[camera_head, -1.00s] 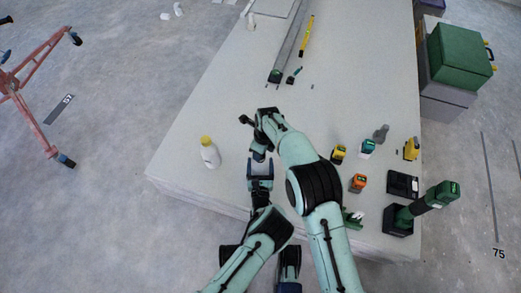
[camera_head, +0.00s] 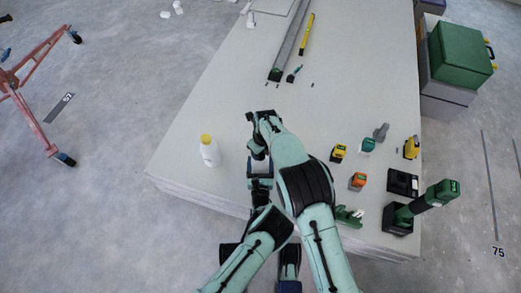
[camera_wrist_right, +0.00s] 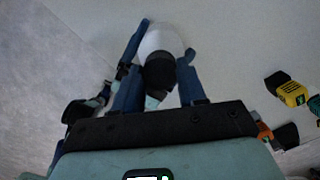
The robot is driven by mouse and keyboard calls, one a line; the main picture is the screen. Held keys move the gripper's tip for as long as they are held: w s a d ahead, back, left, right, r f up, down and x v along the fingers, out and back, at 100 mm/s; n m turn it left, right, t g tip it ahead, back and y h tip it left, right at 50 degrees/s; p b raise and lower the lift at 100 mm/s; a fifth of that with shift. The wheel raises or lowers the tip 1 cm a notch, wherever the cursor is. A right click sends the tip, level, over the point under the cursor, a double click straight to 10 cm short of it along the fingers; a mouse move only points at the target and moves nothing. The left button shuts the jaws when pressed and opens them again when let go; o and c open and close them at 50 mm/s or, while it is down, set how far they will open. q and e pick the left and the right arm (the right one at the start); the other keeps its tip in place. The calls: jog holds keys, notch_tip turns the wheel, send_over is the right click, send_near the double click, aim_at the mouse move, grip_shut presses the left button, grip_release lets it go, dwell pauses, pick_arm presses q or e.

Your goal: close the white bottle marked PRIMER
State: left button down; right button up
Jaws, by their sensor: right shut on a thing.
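In the right wrist view, a rounded white bottle (camera_wrist_right: 162,40) with a dark piece (camera_wrist_right: 159,72) at its near end is between the blue fingers of my right gripper (camera_wrist_right: 165,55), which is shut on it. No lettering is readable. In the head view my right arm and wrist cover most of that spot. My left gripper (camera_head: 261,172) is close below the right wrist, and its fingers are partly hidden, so I cannot tell its opening. A white bottle with a yellow top (camera_head: 209,152) stands upright on the table to the left, apart from both grippers.
The pale table (camera_head: 225,100) has free room around the yellow-topped bottle. A yellow tool (camera_head: 339,153), an orange one (camera_head: 357,182) and several other tools stand at the right. A long grey bar (camera_head: 290,45) and a yellow level (camera_head: 307,35) lie farther back.

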jog(key=m, duration=0.4)
jog(key=shift+s+f+h, duration=0.1)
jog(key=shift+h, duration=0.2)
jog(key=shift+m, duration=1.1)
jog(key=o, duration=1)
jog(key=shift+r, duration=2.4)
